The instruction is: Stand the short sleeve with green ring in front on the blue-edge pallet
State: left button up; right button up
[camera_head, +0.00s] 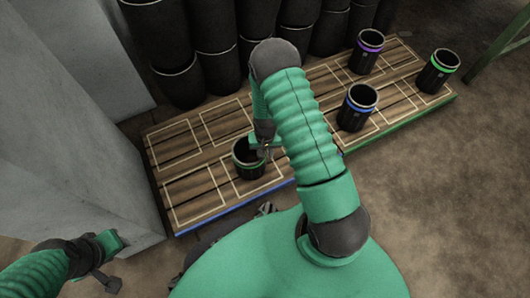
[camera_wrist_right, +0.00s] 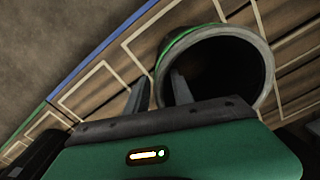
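In the wrist view the two fingers (camera_wrist_right: 158,90) are apart, one outside the wall and one over the mouth; contact is unclear. Another green-ringed black sleeve (camera_head: 437,74) stands on the green-edge pallet (camera_head: 410,119). My left gripper (camera_head: 108,268) is off the pallets at lower left; its fingers are unclear.
A purple-ringed sleeve (camera_head: 365,52) and a blue-ringed sleeve (camera_head: 356,109) stand on the green-edge pallet. Large black cylinders (camera_head: 210,35) line the back. A grey block (camera_head: 75,140) stands at left. White outlines mark the pallets; the blue-edge pallet's left side is clear.

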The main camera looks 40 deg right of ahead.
notch_tip(320, 180, up, 12)
jog(key=p, duration=0.8)
jog(key=s+a+r+n+t, duration=0.1)
jog(key=s+a+r+n, duration=0.1)
jog(key=a+r, duration=0.2)
jog(key=s+a+r+n, duration=0.2)
jog(key=a+r, duration=0.2)
jog(key=r, duration=0.6)
jog(key=s+a+r+n+t, duration=0.1)
jog(key=s+a+r+n, duration=0.1)
jog(key=a+r, duration=0.3)
notch_tip(320, 180, up, 3)
jog(key=shift+s+r+n+t, duration=0.15)
jog(key=shift+n+t, duration=0.15)
jog(key=shift+n, duration=0.3)
